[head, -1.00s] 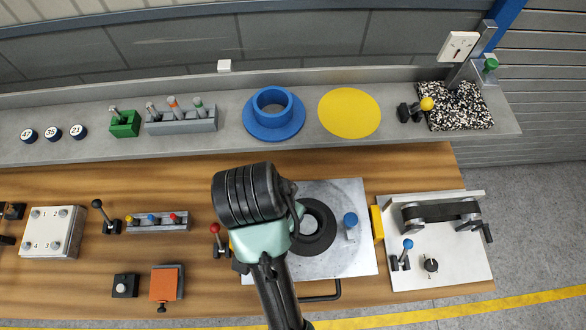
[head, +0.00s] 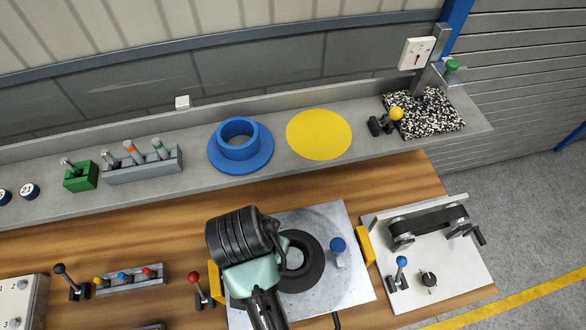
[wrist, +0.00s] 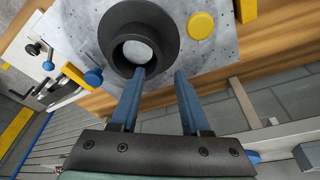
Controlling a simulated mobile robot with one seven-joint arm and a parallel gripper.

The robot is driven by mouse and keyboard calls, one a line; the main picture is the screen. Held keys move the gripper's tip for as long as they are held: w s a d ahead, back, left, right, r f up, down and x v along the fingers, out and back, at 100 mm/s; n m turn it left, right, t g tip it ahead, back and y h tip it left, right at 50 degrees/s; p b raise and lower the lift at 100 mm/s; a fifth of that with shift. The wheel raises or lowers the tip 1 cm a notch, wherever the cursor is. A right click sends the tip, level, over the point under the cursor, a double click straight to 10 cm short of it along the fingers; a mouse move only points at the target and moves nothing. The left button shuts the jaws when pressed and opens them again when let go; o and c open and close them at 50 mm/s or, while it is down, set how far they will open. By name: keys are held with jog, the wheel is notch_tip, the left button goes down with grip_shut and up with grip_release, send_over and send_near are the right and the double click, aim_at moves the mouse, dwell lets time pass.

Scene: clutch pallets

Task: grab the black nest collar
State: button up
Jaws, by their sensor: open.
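The black nest collar (head: 312,268) is a dark flanged ring with a raised hub and an open bore. It sits on the grey metal plate (head: 345,218) on the wooden bench. In the head view my arm covers its left part. In the wrist view the collar (wrist: 139,40) is at the top centre. My gripper (wrist: 161,73) is open and empty, its two blue fingers pointing toward the collar. The left fingertip overlaps the collar's near rim in the picture; the right fingertip is outside the rim. I cannot tell whether either touches.
A blue knob (head: 338,246) stands on the plate right of the collar. Yellow blocks (head: 365,247) flank the plate. A belt-drive board (head: 450,265) lies to the right, a red-knobbed lever (head: 195,285) to the left. A blue flanged ring (head: 241,158) and a yellow disc (head: 319,134) are on the grey shelf.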

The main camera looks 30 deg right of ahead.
jog(key=shift+p+x, duration=0.6)
jog(key=shift+x, duration=1.6)
jog(key=shift+s+a, duration=0.15)
grip_shut()
